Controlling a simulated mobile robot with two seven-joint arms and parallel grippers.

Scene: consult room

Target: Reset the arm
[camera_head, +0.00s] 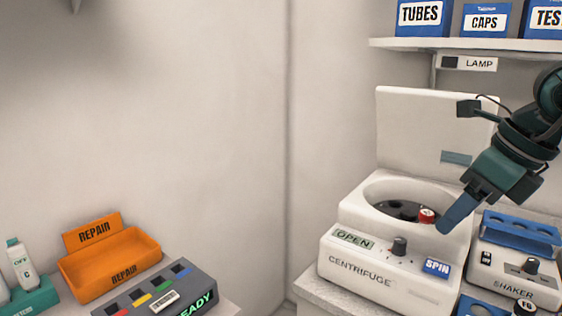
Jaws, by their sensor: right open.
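My right gripper (447,224) comes in from the upper right on a dark green arm. Its blue finger points down and to the left, over the right rim of the white centrifuge (360,277). The gripper is open. The centrifuge lid (415,135) stands raised and its display reads OPEN. A red-capped thing (427,216) sits in the dark rotor (398,210), just left of the fingertips in the picture. I cannot tell whether the finger touches it. My left gripper is not in view.
A shaker (518,282) with a blue rack (520,234) stands right of the centrifuge. A shelf (405,43) with blue boxes hangs above. At left are an orange REPAIR tray (85,273), a grey READY block (200,280) and a green holder (38,299) with white devices.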

